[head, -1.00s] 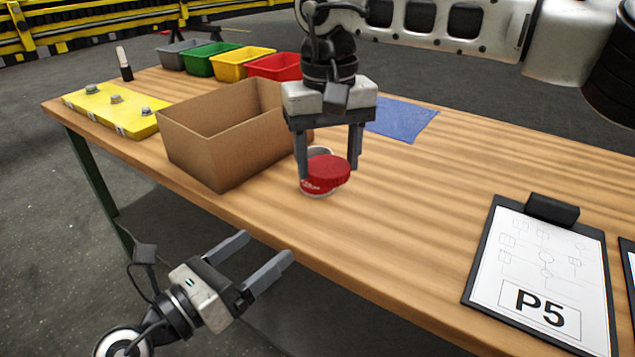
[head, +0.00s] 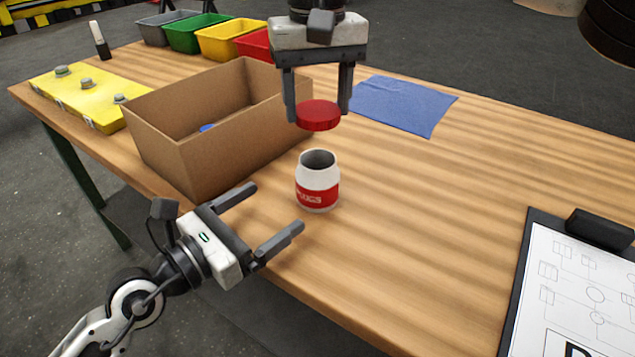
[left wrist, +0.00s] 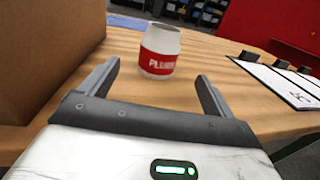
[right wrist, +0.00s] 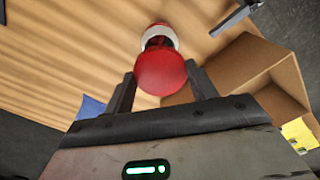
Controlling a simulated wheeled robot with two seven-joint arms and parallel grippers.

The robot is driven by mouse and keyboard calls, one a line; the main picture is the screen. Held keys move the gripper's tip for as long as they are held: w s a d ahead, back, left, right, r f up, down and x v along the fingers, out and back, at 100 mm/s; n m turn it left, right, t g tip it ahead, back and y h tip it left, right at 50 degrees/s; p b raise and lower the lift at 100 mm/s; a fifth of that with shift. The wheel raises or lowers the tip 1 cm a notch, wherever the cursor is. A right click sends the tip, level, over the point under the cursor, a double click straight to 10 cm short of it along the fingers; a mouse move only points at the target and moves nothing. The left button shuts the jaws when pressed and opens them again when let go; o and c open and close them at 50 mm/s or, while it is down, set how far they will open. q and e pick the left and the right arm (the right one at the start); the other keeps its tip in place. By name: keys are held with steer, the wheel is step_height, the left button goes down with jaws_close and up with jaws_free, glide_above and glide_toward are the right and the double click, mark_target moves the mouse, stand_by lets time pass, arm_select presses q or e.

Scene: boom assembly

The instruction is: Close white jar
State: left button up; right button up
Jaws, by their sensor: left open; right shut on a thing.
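The white jar (head: 317,184) with a red label stands upright and uncovered on the wooden table, and its dark opening shows. It also shows in the left wrist view (left wrist: 160,50), ahead of the fingers. My right gripper (head: 318,112) is shut on the round red lid (head: 318,117) and holds it above and behind the jar, apart from it. In the right wrist view the lid (right wrist: 161,73) sits between the fingertips and covers part of the jar (right wrist: 159,36). My left gripper (head: 273,213) is open and empty, left of the jar and near the table's front edge.
An open cardboard box (head: 213,150) stands close left of the jar. A blue cloth (head: 405,104) lies behind right. A clipboard (head: 570,285) lies at the front right. The table right of the jar is clear.

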mark_target(302, 187)
arm_select(q)
steer(key=x, duration=1)
steer(key=shift+w+d, duration=0.25)
steer(key=shift+w, duration=0.05)
steer(key=c, duration=1.5)
arm_select(e)
steer(key=shift+f, duration=2.5)
steer(key=shift+f, duration=0.1)
steer(key=shift+f, duration=0.8)
steer(key=shift+f, duration=0.55)
